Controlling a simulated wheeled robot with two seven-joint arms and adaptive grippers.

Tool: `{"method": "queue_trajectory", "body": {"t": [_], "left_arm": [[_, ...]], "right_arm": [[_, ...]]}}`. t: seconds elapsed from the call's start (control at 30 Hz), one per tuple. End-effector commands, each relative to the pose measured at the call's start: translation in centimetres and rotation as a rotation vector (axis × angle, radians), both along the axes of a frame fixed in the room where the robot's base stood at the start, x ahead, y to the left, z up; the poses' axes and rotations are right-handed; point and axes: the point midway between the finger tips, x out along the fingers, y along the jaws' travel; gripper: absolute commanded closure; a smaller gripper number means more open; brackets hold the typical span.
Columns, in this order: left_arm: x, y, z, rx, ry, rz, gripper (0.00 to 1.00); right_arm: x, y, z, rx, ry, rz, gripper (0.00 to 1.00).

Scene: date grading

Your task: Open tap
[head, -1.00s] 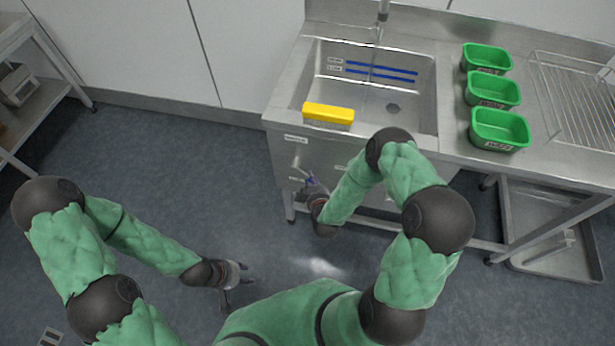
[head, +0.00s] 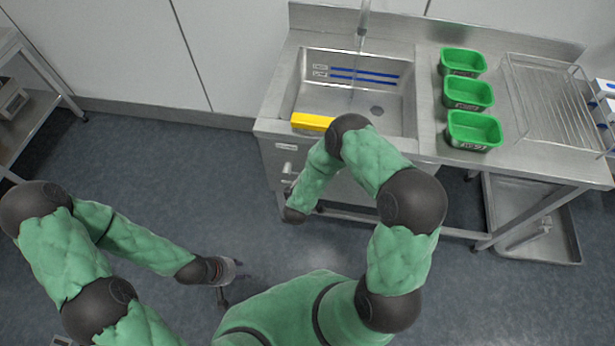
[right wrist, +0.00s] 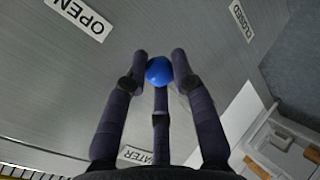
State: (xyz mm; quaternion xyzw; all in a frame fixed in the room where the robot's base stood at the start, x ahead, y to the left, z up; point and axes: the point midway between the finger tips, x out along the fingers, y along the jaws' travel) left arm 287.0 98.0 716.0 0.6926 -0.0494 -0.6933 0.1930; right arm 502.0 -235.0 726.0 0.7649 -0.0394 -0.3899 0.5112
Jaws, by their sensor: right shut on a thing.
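The tap's round blue knob (right wrist: 158,71) sits between the dark fingers of my right gripper (right wrist: 160,75), which is shut on it. In the right wrist view, an OPEN label (right wrist: 80,14) lies at the upper left and a CLOSED label (right wrist: 241,21) at the upper right of the grey panel. In the head view, the sink's front panel (head: 287,158) shows left of my right arm, whose gripper is largely hidden by my own wrist. My left gripper (head: 224,298) hangs low over the floor, away from the sink; its finger opening is unclear.
The sink basin (head: 312,85) has a yellow item (head: 312,121) on its front edge. Several green bins, including a front one (head: 474,130), stand to its right beside a wire rack (head: 560,105). The spout (head: 362,25) is above the basin.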

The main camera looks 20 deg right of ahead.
Motion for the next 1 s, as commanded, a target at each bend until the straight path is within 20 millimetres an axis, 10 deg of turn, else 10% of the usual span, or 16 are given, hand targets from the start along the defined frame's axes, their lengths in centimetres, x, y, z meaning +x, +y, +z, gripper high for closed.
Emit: {"method": "queue_trajectory", "body": {"t": [0.57,0.6,0.67,1.0], "left_arm": [[-0.01,-0.01,0.29,0.0,0.0,0.0,0.6],[-0.01,-0.01,0.29,0.0,0.0,0.0,0.6],[-0.01,-0.01,0.29,0.0,0.0,0.0,0.6],[0.01,0.0,0.29,0.0,0.0,0.0,0.6]], "right_arm": [[0.11,0.01,0.29,-0.026,0.014,0.001,1.0],[0.12,0.02,0.29,-0.026,0.014,0.001,0.66],[0.12,0.02,0.29,-0.026,0.014,0.001,0.5],[0.01,0.07,0.29,-0.025,0.016,0.001,0.5]]}}
